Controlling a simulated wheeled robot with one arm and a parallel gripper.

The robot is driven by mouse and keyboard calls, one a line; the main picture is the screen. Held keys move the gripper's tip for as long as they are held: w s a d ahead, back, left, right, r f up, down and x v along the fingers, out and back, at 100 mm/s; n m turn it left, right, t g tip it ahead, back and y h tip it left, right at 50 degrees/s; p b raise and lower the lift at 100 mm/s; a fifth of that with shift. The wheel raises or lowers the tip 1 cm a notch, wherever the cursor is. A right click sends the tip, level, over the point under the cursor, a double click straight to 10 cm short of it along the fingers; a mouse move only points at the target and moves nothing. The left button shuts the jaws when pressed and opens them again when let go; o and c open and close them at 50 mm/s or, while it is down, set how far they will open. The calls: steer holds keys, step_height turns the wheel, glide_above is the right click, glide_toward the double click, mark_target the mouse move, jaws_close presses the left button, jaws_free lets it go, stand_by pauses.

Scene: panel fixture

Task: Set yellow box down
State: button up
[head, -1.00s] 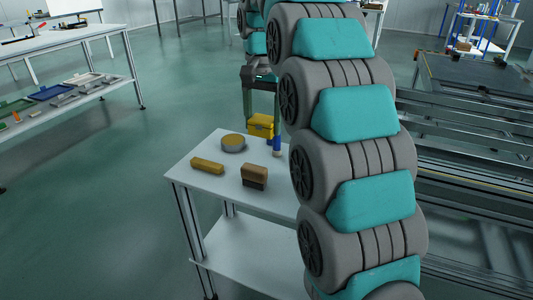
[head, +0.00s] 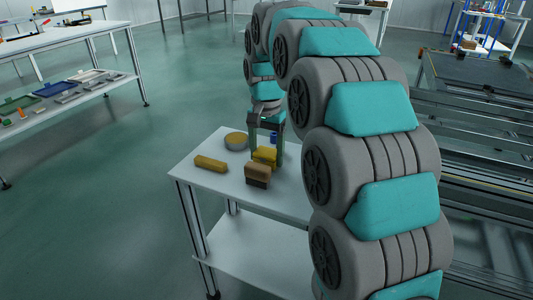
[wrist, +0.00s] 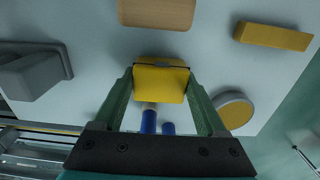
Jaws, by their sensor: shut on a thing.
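The yellow box (head: 265,155) is between the fingers of my gripper (head: 266,150), over the white table (head: 215,182) in the head view. In the wrist view the yellow box (wrist: 160,82) sits between the two green fingers of my gripper (wrist: 160,88), which is shut on it. Whether its underside touches the tabletop cannot be told. In the head view it is just behind a brown block (head: 258,174).
A yellow bar (head: 211,164) and a round tin (head: 236,141) are on the table to the left. A blue cylinder (head: 274,137) is close behind the box. The wrist view also shows a grey object (wrist: 35,72). Bare tabletop lies towards the front.

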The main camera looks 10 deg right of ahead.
mark_target(267, 151)
steer(key=shift+f, duration=0.15)
steer(key=shift+f, duration=0.1)
steer(key=shift+f, duration=0.1)
steer(key=o, duration=1.5)
steer(key=shift+o, duration=0.2)
step_height(267, 151, up, 9)
steer(key=shift+r+b, duration=0.15)
steer(key=shift+b, duration=0.2)
steer(key=shift+r+p, duration=1.05)
steer(key=shift+r, duration=0.5)
